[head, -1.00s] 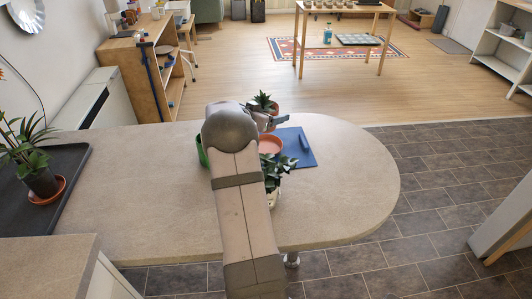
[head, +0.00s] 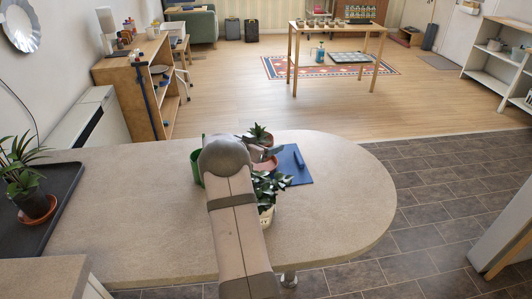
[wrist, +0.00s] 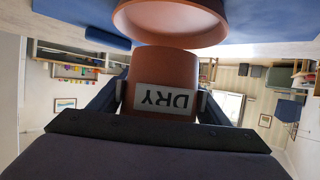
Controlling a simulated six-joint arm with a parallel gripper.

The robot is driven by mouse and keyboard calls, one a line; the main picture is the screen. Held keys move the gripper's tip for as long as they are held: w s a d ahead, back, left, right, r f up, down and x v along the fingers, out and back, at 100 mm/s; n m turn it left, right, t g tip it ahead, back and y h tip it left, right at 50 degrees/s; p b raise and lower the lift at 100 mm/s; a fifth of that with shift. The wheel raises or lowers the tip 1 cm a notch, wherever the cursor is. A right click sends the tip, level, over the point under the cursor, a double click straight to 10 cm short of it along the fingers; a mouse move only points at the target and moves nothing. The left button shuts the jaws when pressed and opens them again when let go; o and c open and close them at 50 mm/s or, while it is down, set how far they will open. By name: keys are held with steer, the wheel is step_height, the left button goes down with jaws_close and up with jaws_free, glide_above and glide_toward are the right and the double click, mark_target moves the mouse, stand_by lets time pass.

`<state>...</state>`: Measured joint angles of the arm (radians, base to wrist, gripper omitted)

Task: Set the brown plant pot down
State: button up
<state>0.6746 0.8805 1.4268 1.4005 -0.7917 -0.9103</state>
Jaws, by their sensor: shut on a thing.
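The brown plant pot (wrist: 160,72), labelled "DRY", is upside down in the wrist view because that view is inverted. My gripper (wrist: 160,98) is shut on it, one finger on each side. In the head view its spiky plant (head: 258,132) shows just beyond my arm's end, which hides most of the gripper. A terracotta saucer (wrist: 172,22) lies on a blue mat (wrist: 265,20); the saucer also shows in the head view (head: 266,165). The pot's base is close to the saucer's near rim. I cannot tell whether they touch.
A green container (head: 196,165) stands left of my arm's end. A leafy plant in a pale pot (head: 266,217) stands right of my arm, near the mat. A potted plant sits on a dark tray (head: 62,190) at the far left. The counter's right end (head: 350,200) is clear.

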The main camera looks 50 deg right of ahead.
steer(key=shift+f, duration=1.75)
steer(key=shift+f, duration=0.1)
steer(key=o, duration=1.3)
steer(key=shift+f, duration=0.1)
steer(key=shift+a+r, duration=0.15)
steer(key=shift+r, duration=0.05)
steer(key=v, duration=1.1)
steer(key=shift+a, duration=0.2)
steer(key=shift+a+r, duration=0.1)
steer(key=shift+a, duration=0.1)
steer(key=shift+s, duration=0.1)
